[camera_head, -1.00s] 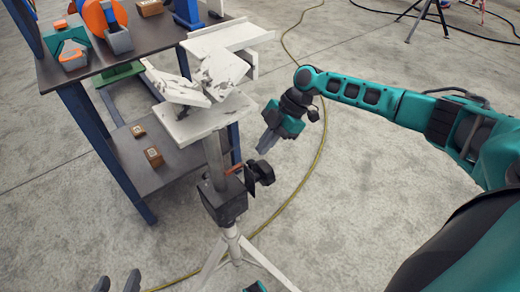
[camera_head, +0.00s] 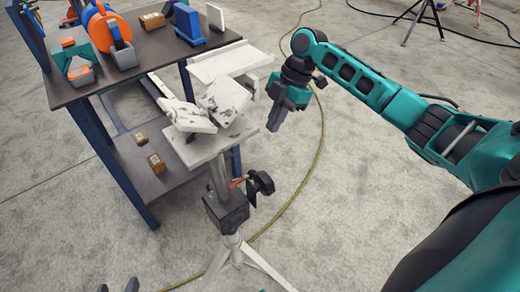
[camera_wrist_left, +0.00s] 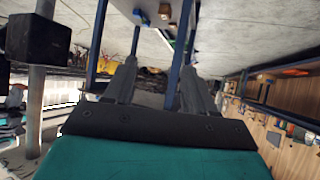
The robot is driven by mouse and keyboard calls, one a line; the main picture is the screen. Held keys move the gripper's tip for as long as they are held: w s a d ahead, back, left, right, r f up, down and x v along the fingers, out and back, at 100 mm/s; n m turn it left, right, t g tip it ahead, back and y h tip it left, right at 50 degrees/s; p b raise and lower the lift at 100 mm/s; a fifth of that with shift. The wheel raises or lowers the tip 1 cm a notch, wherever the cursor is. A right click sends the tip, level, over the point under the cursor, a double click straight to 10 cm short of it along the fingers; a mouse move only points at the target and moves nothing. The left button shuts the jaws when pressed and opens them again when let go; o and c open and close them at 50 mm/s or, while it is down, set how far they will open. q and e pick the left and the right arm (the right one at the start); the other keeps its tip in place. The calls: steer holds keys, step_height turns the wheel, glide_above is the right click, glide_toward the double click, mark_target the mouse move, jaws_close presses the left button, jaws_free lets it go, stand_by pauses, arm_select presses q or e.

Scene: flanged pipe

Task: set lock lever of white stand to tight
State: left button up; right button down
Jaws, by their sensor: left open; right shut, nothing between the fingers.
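The white stand (camera_head: 190,152) has a worn V-shaped white head on a grey post. A black clamp block (camera_head: 226,213) sits on the post above the white tripod legs. A small orange-red lever (camera_head: 237,182) shows at the clamp, beside a black knob (camera_head: 262,184). My right gripper (camera_head: 273,127) is shut and empty, pointing down, to the right of the stand head and apart from it. My left gripper (camera_head: 117,287) shows only its fingertips at the bottom edge. It is open and empty in the left wrist view (camera_wrist_left: 158,88), where a black block (camera_wrist_left: 38,40) on a post shows at left.
A dark shelf table (camera_head: 130,72) with an orange reel (camera_head: 108,27) and a blue part (camera_head: 188,24) stands behind the stand, left. Its lower shelf holds small brown boxes (camera_head: 156,163). A yellow hose (camera_head: 318,140) lies on the floor. The floor right of the stand is mostly clear.

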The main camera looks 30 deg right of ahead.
mark_target(253, 171)
steer(key=b+x, duration=0.1)
steer(key=x, duration=0.3)
steer(key=b+x, duration=0.1)
steer(key=x, duration=0.3)
steer(key=b+x, duration=0.1)
steer(key=x, duration=0.4)
steer(key=shift+w+d+b, duration=0.1)
steer(key=shift+d+b, duration=0.2)
steer(key=shift+b, duration=0.1)
steer(key=shift+a+f, duration=0.1)
steer(key=shift+f, duration=0.4)
step_height(253, 171, down, 3)
steer(key=shift+a+r+y+b, duration=0.2)
steer(key=shift+y+b, duration=0.4)
steer(key=shift+b, duration=0.45)
steer(key=shift+f, duration=0.25)
